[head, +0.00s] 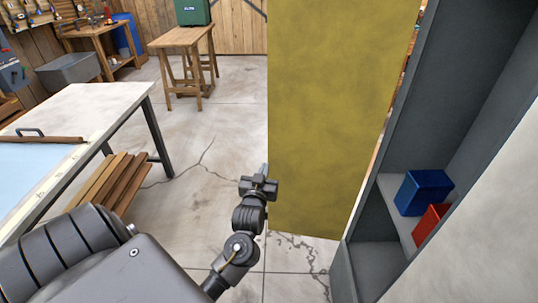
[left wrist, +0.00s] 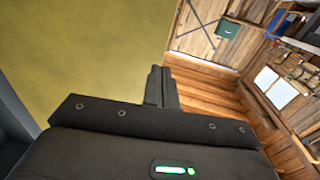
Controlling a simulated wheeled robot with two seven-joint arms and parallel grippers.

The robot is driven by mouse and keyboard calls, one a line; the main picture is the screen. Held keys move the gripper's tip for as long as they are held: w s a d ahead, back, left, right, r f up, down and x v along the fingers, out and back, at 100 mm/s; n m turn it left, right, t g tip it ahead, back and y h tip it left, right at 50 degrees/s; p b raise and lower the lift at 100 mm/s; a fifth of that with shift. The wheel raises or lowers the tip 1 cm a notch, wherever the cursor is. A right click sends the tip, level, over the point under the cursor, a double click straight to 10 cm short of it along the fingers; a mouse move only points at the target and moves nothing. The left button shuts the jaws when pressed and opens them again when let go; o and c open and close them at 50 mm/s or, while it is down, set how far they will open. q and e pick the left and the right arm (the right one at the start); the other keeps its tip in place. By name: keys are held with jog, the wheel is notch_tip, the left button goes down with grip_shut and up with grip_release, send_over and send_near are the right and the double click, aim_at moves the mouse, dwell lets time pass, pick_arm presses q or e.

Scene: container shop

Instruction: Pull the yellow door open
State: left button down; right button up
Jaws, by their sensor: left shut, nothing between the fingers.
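The yellow door (head: 335,110) stands swung well open from the grey cabinet (head: 365,235), and the cabinet's inside shows to its right. No handle shows on the door face in view. My left gripper (head: 264,172) is shut and empty by the door's free left edge, low down. In the left wrist view the yellow door (left wrist: 80,50) fills the left side, and the shut fingers (left wrist: 160,78) overlap its edge. I cannot tell whether they touch it. My right gripper is out of view.
A blue box (head: 423,190) and a red box (head: 428,223) stand on a cabinet shelf. A worktable (head: 105,98) is at left, with wooden planks (head: 118,185) beneath. A wooden stand (head: 183,38) with a green case (head: 193,12) is behind. Floor between worktable and door is clear.

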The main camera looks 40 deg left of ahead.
aim_at(270, 149)
pick_arm(q)
jog(key=x, duration=0.6)
jog(key=shift+r+p, duration=0.1)
jog(key=shift+p, duration=0.25)
jog(key=shift+w+a, duration=0.35)
jog(key=shift+w, duration=0.25)
jog(key=shift+w+a, duration=0.1)
jog(key=shift+w, duration=0.05)
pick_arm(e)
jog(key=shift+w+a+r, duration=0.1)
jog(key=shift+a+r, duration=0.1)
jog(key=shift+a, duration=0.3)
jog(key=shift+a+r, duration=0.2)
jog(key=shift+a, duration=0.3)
